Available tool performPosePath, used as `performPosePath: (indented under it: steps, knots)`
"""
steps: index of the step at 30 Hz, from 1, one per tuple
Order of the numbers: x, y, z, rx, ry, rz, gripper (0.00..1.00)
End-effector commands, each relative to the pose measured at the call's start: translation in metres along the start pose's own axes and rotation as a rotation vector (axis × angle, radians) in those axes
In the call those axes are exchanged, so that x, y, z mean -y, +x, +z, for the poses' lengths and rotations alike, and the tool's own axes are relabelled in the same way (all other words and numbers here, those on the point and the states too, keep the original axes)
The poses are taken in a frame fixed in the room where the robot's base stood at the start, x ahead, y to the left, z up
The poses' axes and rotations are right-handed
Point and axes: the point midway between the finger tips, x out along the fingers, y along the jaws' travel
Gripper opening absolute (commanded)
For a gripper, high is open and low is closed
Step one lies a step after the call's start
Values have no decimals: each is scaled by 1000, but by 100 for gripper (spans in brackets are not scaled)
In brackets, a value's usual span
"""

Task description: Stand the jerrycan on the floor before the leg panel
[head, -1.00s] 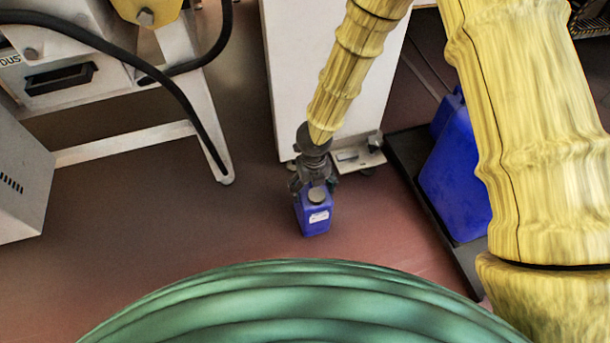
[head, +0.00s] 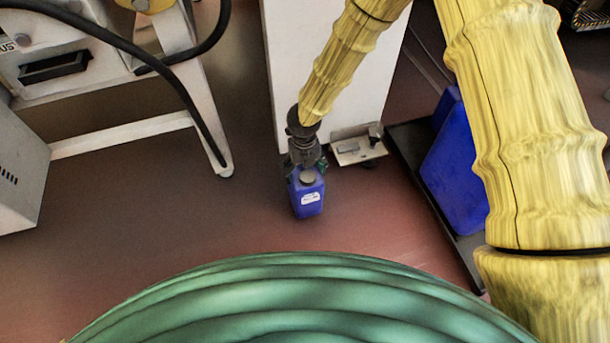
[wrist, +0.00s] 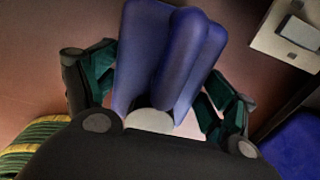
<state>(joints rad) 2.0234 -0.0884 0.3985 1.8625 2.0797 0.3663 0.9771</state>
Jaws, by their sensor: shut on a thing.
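The small blue jerrycan (head: 308,199) has a grey cap and a white label. It is upright in front of the white leg panel (head: 330,70) in the head view.
A metal foot plate (head: 358,146) juts from the panel's base. A larger blue container (head: 455,170) stands on a black tray (head: 440,225) at right. A white machine frame (head: 125,135) and grey box (head: 20,175) are at left. Reddish floor (head: 220,220) around the jerrycan is clear.

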Motion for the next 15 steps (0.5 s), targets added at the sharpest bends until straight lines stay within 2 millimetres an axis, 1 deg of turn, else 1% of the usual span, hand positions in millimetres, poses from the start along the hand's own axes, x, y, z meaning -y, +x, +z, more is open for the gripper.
performPosePath:
  steps: [1, 3, 15]
  knots:
    - [0, 8, 1, 1, 0, 0, 13]
    - [0, 11, 0, 1, 0, -1, 13]
    - [0, 11, 0, 1, -1, 0, 13]
